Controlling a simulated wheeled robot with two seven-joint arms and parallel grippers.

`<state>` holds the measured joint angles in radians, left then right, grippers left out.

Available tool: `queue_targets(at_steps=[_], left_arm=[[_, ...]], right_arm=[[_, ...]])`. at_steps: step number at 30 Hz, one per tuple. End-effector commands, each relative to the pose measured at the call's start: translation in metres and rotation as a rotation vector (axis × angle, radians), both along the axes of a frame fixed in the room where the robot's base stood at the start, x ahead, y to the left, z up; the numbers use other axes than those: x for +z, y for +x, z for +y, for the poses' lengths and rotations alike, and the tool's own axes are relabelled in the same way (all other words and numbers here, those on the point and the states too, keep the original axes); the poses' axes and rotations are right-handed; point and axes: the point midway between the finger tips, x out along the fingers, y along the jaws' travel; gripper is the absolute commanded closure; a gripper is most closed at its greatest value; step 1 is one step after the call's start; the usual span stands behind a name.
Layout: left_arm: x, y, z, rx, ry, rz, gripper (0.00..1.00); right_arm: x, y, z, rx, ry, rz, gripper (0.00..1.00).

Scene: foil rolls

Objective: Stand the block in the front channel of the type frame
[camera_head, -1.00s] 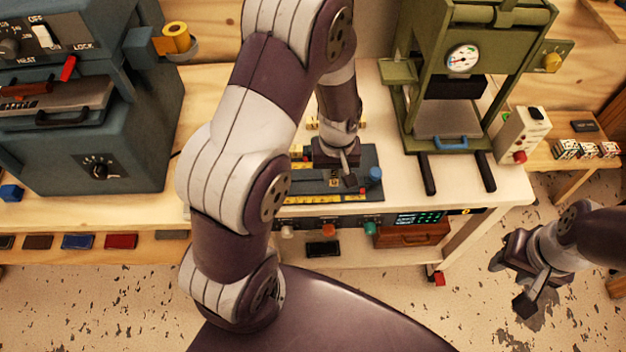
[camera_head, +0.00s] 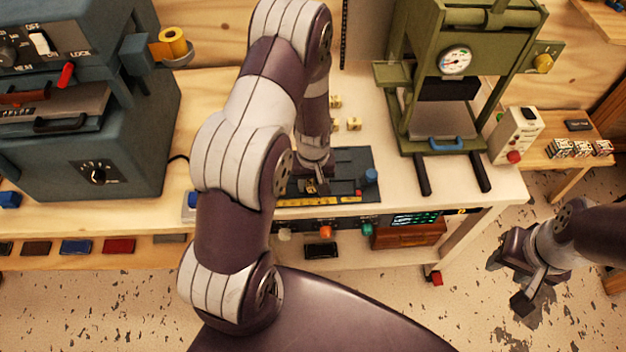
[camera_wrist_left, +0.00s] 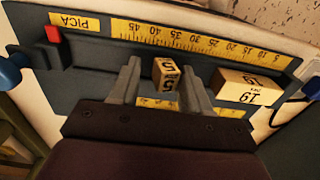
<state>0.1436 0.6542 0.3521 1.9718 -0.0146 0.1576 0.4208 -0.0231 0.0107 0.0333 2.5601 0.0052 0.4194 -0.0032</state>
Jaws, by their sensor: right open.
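The type frame is a dark grey plate (camera_head: 350,160) on the bench, with yellow rulers. In the left wrist view its PICA ruler (camera_wrist_left: 200,42) runs along the top. A small yellowish block marked 5 (camera_wrist_left: 167,74) is between the fingers of my left gripper (camera_wrist_left: 160,82). A gap shows between the left finger and the block; the right finger is close to it. My left gripper is open, low over the frame in the head view (camera_head: 312,186). A wider block marked 19 (camera_wrist_left: 245,90) is to the right. My right gripper (camera_head: 508,284) is open and empty, away from the bench.
A red stop (camera_wrist_left: 53,35) and a blue knob (camera_head: 371,176) are at one end of the frame. Several small yellow blocks (camera_head: 354,124) lie behind it. A green press (camera_head: 445,110) stands to the right, a blue-grey machine (camera_head: 90,140) to the left.

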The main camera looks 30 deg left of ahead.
Motion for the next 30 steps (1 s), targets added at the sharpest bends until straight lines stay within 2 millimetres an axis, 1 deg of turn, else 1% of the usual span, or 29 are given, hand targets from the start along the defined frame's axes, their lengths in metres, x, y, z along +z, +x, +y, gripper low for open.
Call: queue_targets(at_steps=[7,9,11,14,21,24,27,29,30], left_arm=[[0.001,0.000,0.000,0.000,0.000,0.000,0.54],[0.005,0.000,0.000,0.000,0.000,0.000,0.54],[0.009,0.001,0.000,0.000,0.000,-0.001,0.54],[0.027,0.001,0.000,0.000,0.000,-0.004,0.54],[0.090,0.001,0.000,0.000,0.001,-0.006,0.54],[0.109,0.000,0.000,0.000,0.001,-0.003,0.54],[0.121,-0.001,-0.001,-0.006,0.001,-0.003,0.54],[0.133,-0.009,-0.009,-0.065,0.002,-0.015,0.54],[0.145,-0.021,-0.018,-0.148,0.005,-0.031,0.54]], right_arm=[[0.000,0.000,0.000,0.000,0.000,0.000,0.57],[0.003,0.000,0.000,0.000,0.000,0.000,0.57],[0.002,0.000,0.000,0.000,0.000,0.000,0.57],[0.000,0.000,0.000,0.000,0.000,0.000,0.57],[-0.003,0.000,0.000,0.000,0.000,0.000,0.57],[-0.004,0.000,0.000,0.000,0.000,0.000,0.57],[-0.004,0.000,0.000,0.000,0.000,0.000,0.57],[-0.003,0.000,0.000,0.000,0.000,0.000,0.57],[-0.003,0.000,0.000,0.000,0.000,0.000,0.57]])
